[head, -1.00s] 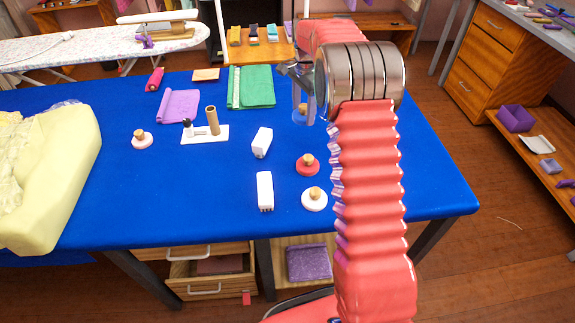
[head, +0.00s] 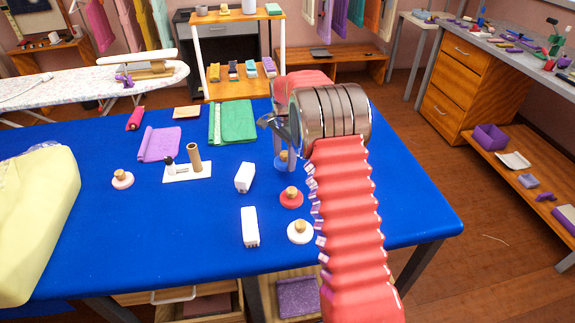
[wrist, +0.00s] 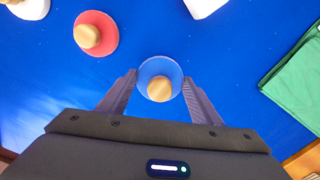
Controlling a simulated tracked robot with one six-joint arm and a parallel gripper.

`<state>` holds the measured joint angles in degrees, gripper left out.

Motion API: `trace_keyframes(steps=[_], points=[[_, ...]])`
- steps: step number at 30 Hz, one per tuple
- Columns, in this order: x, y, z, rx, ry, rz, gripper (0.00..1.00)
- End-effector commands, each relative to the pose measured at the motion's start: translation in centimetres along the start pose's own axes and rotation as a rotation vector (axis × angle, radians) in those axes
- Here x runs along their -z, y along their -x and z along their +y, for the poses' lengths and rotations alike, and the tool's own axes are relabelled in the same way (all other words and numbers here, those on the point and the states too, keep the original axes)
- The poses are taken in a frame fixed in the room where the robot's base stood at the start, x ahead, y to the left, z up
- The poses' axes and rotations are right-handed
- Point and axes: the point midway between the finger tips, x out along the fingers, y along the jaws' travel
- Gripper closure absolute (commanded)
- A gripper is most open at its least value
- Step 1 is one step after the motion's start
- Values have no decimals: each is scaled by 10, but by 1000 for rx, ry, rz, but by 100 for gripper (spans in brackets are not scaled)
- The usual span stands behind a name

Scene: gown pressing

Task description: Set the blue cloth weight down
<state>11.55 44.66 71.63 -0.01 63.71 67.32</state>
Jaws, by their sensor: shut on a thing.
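The blue cloth weight (wrist: 147,67) is a round blue disc with a wooden knob. In the wrist view it sits between the two fingers of my gripper (wrist: 160,80), which is shut on it. In the head view the weight (head: 281,165) shows partly below my gripper, just behind the red cloth weight (head: 291,201). It is over the blue table (head: 390,210); I cannot tell whether it touches the cloth. My arm hides part of the table to its right.
A white weight (head: 300,237) stands in front of the red one. Two white blocks (head: 244,177) lie to the left. A folded green cloth (head: 232,122) lies behind, left of my gripper. Another pale weight (head: 122,184) and a yellow bundle (head: 35,220) are farther left. Bare blue surface lies right of my arm.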

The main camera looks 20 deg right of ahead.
Motion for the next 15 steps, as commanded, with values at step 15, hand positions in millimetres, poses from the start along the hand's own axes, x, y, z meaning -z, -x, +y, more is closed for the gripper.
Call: trace_keyframes(steps=[15], points=[[0, -40, 0, 2, 0, 1, 81]])
